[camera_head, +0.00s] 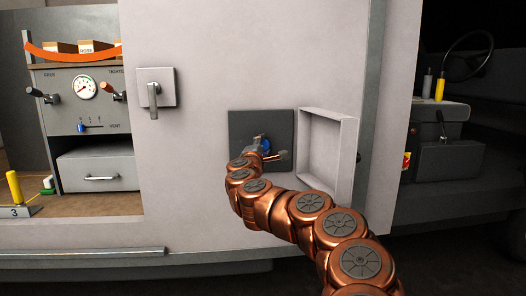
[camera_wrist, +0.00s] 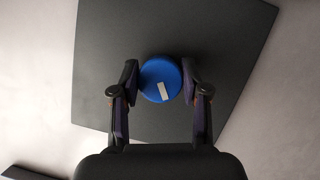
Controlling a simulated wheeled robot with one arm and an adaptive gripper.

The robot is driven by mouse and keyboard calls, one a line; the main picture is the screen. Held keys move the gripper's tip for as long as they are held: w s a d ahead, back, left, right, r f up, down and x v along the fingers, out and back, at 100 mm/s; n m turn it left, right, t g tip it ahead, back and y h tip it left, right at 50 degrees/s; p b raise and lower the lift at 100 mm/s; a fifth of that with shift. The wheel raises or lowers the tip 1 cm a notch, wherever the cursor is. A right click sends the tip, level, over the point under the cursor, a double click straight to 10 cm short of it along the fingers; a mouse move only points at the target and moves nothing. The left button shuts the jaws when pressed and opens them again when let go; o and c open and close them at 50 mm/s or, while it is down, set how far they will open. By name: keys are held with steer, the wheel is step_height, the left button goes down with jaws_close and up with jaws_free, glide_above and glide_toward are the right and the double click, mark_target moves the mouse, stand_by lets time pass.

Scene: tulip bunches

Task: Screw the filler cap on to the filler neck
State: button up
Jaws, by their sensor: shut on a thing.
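The blue filler cap (camera_wrist: 160,80) is round with a short white mark on its face. In the wrist view my gripper (camera_wrist: 160,82) is shut on it, with one finger on each side. In the head view the cap (camera_head: 266,146) shows only as a small blue patch, with my gripper (camera_head: 268,149) around it and my copper arm in front. The cap is in front of a dark recessed panel (camera_head: 243,122) in the pale vehicle wall. The filler neck is hidden behind the cap, so I cannot tell whether the two touch.
An open, shallow hatch door (camera_head: 327,150) stands just right of the dark panel. A handle on a square plate (camera_head: 155,88) is at the upper left. A gauge panel (camera_head: 84,88) and drawer (camera_head: 96,170) are further left. A seat and steering wheel (camera_head: 468,57) are at the right.

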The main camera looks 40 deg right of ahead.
steer(key=shift+f, duration=0.1)
steer(key=shift+m+g+b, duration=0.3)
steer(key=shift+m+b, duration=0.3)
steer(key=shift+m, duration=0.2)
steer(key=shift+b, duration=0.35)
steer(key=shift+m+g+y+b, duration=0.2)
steer(key=shift+m+y+b, duration=0.45)
steer(key=shift+m, duration=0.5)
steer(key=shift+m+g+y+b, duration=0.2)
steer(key=shift+m+y+b, duration=0.25)
steer(key=shift+m+b, duration=0.55)
steer(key=o, duration=0.9)
